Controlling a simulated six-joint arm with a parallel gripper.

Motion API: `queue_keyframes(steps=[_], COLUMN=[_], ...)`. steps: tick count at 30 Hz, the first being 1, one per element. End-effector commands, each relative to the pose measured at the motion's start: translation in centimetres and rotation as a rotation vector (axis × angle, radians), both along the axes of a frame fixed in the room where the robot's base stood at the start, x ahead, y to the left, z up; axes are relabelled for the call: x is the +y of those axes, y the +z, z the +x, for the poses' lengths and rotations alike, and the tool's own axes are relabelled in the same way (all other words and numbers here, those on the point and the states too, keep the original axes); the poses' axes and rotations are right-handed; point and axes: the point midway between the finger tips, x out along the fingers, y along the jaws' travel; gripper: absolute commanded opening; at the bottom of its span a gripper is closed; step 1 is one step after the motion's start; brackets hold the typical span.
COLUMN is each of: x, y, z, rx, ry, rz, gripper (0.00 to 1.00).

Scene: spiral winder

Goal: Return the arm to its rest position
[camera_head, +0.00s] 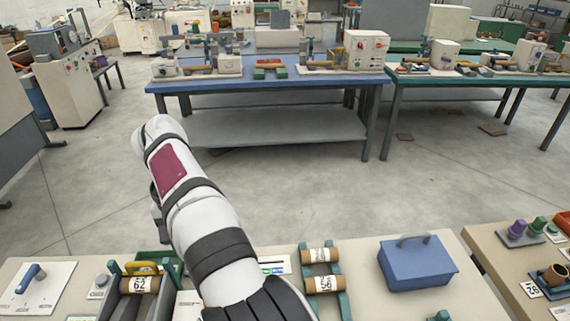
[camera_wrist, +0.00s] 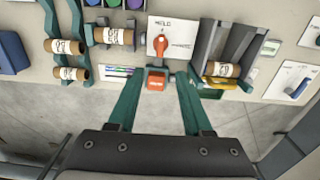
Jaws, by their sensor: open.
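My gripper (camera_wrist: 157,70) shows in the wrist view with its two teal fingers spread apart above the bench. No object is clamped between the fingers. A small orange block (camera_wrist: 157,82) shows in the gap between them, on the bench edge; I cannot tell how far below the fingertips it is. Beyond it is a white panel with an orange-red knob (camera_wrist: 160,43). In the camera_head view my arm rises from the bottom middle and leans up and left, and the gripper itself is hidden.
A near bench (camera_head: 376,309) holds a rack with labelled rolls (camera_head: 320,255), a roll marked 62 (camera_head: 139,284) in a dark trough, a blue box (camera_head: 417,262) and a white panel with a blue handle (camera_head: 33,275). Open floor (camera_head: 300,188) separates it from a blue table (camera_head: 270,82).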

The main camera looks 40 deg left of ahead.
Motion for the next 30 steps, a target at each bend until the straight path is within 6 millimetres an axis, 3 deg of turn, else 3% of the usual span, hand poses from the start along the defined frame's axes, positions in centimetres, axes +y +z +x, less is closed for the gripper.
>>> queue_keyframes(steps=[2, 5, 7, 9, 12, 15, 18, 21, 30], x=[-1.6, -7.7, -14.6, -22.0, -32.2, -39.5, -43.0, -44.2, -44.4], y=[0.8, 2.8, 4.3, 5.0, 4.6, 2.6, 0.1, -1.6, -2.2], z=[1.7, 6.3, 9.2, 10.4, 8.6, 4.1, -0.2, -2.6, -3.2], rx=[0.003, 0.018, 0.037, 0.055, 0.08, 0.098, 0.109, 0.115, 0.117], ry=[-0.043, -0.19, -0.339, -0.503, -0.752, -0.989, -1.166, -1.26, -1.28], rz=[0.003, 0.008, 0.016, 0.028, 0.054, 0.084, 0.108, 0.122, 0.123], gripper=[0.5, 0.5, 0.5, 0.5, 0.5, 0.5, 0.5, 0.5, 0.5])
